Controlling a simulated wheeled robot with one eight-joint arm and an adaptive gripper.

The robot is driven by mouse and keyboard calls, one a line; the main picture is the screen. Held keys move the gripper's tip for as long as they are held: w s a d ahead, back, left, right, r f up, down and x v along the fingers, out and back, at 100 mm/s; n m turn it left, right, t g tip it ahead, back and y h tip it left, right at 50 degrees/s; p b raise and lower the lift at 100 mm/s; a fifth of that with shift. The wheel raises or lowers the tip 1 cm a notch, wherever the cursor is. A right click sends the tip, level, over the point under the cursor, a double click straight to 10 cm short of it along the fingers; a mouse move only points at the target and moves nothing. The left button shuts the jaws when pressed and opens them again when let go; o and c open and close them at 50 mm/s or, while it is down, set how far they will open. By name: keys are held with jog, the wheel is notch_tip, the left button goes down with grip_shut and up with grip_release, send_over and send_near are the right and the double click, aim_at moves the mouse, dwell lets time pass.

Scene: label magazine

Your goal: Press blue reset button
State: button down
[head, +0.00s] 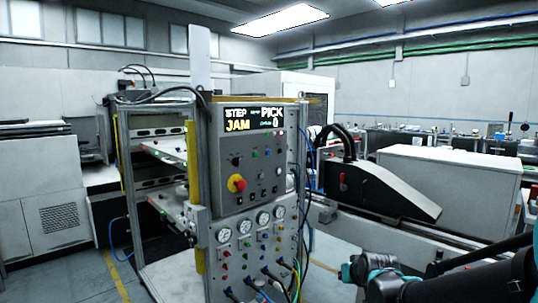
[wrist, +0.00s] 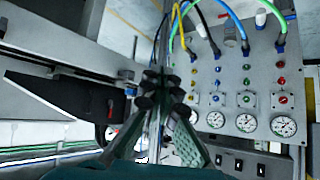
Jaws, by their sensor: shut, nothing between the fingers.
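The upright control panel (head: 250,150) shows in the middle of the head view. Its display (head: 253,118) reads STEP, PICK, JAM and 0. A small bluish button (head: 268,152) shows in the row under the display, too small to be sure of. A red knob on a yellow base (head: 237,183) sits lower left of it. My gripper (wrist: 160,92) is shut and empty in the wrist view, left of the gauge panel and apart from it. In the head view my arm reaches in from the lower right, to the right of the panel.
The gauge panel (head: 255,245) with hoses below hangs under the control panel; its gauges (wrist: 249,123) also show in the wrist view. A black sloped machine arm (head: 385,190) and a white cabinet (head: 450,190) stand to the right. Floor is open at lower left.

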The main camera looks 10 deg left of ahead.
aim_at(268, 152)
jog(key=w+a+r+t+y, duration=0.1)
jog(key=w+a+r+t, duration=0.3)
jog(key=r, duration=0.7)
jog(key=w+a+r+t+y, duration=0.1)
jog(key=w+a+r+t, duration=0.4)
jog(key=r, duration=0.5)
jog(key=w+a+r+m+t+y, duration=0.1)
jog(key=w+a+r+t, duration=0.3)
jog(key=w+a+r, duration=0.4)
notch_tip(268, 152, up, 4)
jog(key=shift+w+a+f+y, duration=0.15)
jog(key=shift+w+a+y, duration=0.1)
jog(key=shift+a+y, duration=0.15)
jog(key=shift+w+a, duration=0.9)
jog(key=shift+a, duration=0.25)
jog(key=shift+w+a, duration=0.95)
jog(key=shift+a, duration=0.2)
jog(key=shift+w+a, duration=0.9)
jog(key=shift+a, duration=0.25)
jog(key=shift+w+a, duration=0.25)
jog(key=shift+a, duration=0.1)
